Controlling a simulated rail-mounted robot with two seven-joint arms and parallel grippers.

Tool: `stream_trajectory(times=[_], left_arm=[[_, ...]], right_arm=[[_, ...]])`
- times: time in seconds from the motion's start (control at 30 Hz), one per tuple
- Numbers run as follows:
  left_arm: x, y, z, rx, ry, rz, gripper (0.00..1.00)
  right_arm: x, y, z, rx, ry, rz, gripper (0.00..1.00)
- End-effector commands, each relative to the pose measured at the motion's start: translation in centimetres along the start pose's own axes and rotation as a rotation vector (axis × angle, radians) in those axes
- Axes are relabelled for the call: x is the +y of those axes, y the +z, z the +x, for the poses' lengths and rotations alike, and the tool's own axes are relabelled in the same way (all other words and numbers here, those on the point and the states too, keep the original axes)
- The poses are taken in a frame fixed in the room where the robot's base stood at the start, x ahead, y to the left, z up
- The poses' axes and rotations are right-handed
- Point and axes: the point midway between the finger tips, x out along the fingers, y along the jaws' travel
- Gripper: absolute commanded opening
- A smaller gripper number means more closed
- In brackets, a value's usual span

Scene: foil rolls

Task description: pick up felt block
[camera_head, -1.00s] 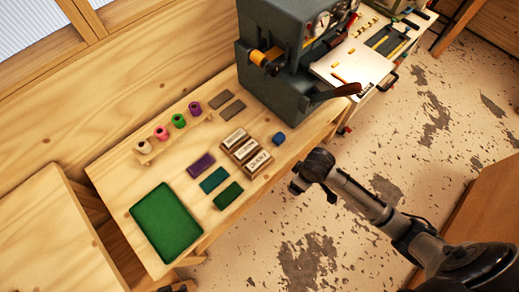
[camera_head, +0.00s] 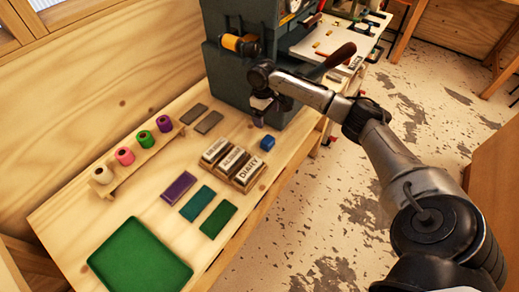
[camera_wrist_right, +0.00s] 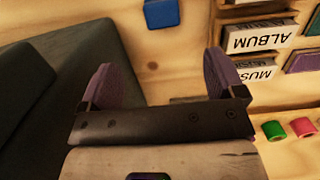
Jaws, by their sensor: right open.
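A small blue block (camera_head: 267,143), which looks like the felt block, lies on the wooden bench just right of the box of lettered stamps. It also shows at the top edge of the right wrist view (camera_wrist_right: 161,12), partly cut off. My right gripper (camera_head: 259,117) is above the bench in front of the machine, a little behind the blue block and apart from it. In the wrist view the right gripper's two purple-padded fingers (camera_wrist_right: 163,80) are spread with nothing between them. My left gripper is not in view.
The dark machine (camera_head: 225,85) stands close behind my right gripper. The stamp box (camera_head: 250,183) is left of the blue block. Purple, teal and green slabs (camera_head: 217,220), a green tray (camera_head: 140,262) and a rack of foil rolls (camera_head: 135,172) lie further left.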

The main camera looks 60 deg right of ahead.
Motion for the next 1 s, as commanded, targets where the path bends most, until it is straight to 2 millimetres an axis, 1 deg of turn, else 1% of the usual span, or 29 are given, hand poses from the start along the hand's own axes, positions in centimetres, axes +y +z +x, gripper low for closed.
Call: stream_trajectory(times=[0.17,0.3,0.4,0.5,0.6,0.77,0.87,1.0], left_arm=[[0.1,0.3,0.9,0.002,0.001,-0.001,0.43],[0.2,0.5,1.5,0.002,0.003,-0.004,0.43],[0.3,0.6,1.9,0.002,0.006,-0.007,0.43],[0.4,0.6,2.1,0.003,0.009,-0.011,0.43],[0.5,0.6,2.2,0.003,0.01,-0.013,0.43],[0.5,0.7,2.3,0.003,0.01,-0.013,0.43],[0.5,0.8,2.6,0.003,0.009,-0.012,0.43],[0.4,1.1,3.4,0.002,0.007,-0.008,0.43]], right_arm=[[0.2,0.0,2.6,-0.003,-0.002,0.006,0.88],[0.2,0.0,5.1,-0.003,-0.002,0.005,0.88],[0.1,0.0,6.5,-0.001,-0.001,0.004,0.88],[0.1,0.0,7.5,-0.001,-0.001,0.004,0.88],[0.1,0.0,8.2,0.0,-0.001,0.004,0.88],[0.1,0.0,8.5,0.0,-0.001,0.004,0.88],[0.1,0.0,9.1,-0.001,-0.001,0.004,0.88],[-0.1,-0.1,10.7,-0.002,-0.001,0.004,0.88]])
